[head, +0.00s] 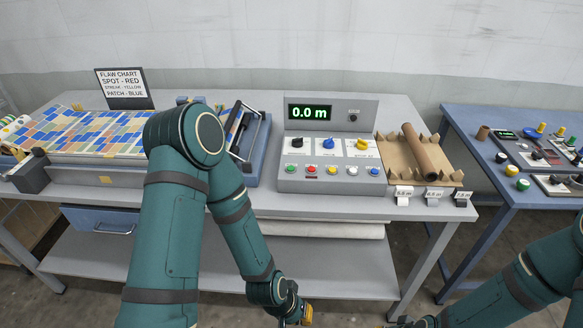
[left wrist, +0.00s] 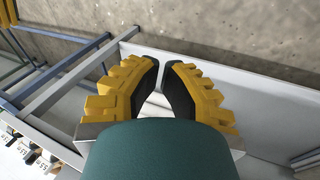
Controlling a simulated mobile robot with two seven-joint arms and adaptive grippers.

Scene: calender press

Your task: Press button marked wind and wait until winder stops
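The grey control panel (head: 323,155) stands on the grey bench in the head view. Its green display (head: 309,112) reads 0.0 m. A brown roll (head: 424,152) lies on the winder cradle right of the panel. My left gripper (left wrist: 160,66) is low in front of the bench, away from the buttons. Its fingers are empty with a narrow gap. My right gripper is out of view.
A patterned sheet (head: 70,131) lies on the press at the left, with the flaw chart (head: 122,88) behind it. My left arm crosses in front. A blue table (head: 478,122) with controls stands right.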

